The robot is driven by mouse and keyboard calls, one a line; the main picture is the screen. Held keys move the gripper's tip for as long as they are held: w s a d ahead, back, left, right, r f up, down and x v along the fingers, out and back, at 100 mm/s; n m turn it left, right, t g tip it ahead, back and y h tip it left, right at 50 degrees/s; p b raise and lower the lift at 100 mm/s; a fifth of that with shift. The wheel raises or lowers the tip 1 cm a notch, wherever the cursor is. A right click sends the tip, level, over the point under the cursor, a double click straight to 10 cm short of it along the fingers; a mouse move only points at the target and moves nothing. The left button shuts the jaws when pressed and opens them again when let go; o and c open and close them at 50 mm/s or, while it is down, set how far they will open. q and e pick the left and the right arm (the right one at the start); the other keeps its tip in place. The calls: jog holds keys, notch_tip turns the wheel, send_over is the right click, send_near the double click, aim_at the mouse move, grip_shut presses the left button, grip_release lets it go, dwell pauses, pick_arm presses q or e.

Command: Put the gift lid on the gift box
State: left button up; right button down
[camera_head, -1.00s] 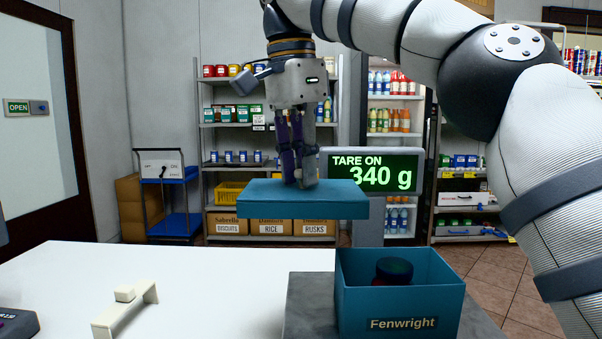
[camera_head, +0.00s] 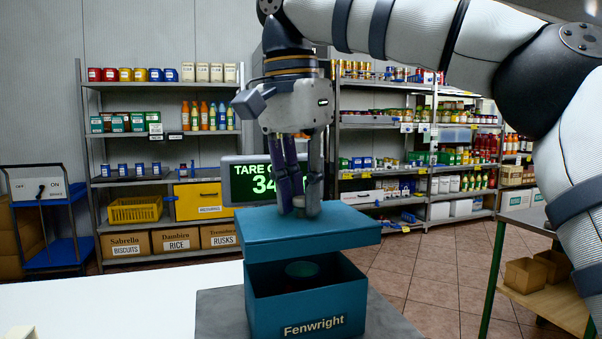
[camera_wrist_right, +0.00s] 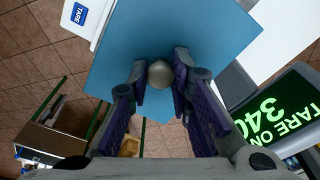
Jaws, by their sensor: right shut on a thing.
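The teal gift lid (camera_head: 312,232) hangs level above the teal gift box (camera_head: 300,316) marked "Fenwright", with a gap between them at the front. My right gripper (camera_head: 300,207) is shut on the small round knob on top of the lid. The right wrist view shows the knob (camera_wrist_right: 160,74) between the fingers and the flat lid (camera_wrist_right: 190,38) around it. The box is open at the top and holds a dark round item (camera_head: 302,270), partly hidden by the lid. My left gripper is not in view.
The box stands on a grey scale plate (camera_head: 220,312) on the white table (camera_head: 120,300). The scale display (camera_head: 245,182) is behind, partly covered by the gripper and lid. Stocked shelves stand farther back. A green-legged table (camera_head: 490,270) is at right.

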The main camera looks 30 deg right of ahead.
aim_at(299, 220)
jog(key=shift+f, duration=3.35)
jog(key=c, duration=1.4)
grip_release()
jog(key=shift+o, duration=0.2)
jog(key=r, duration=0.3)
jog(key=a+r, duration=0.1)
jog(key=r, duration=0.7)
jog(key=shift+s+a+r, duration=0.1)
jog(key=shift+s+a, duration=0.05)
jog(key=shift+s, duration=0.05)
jog(key=shift+r, duration=0.4)
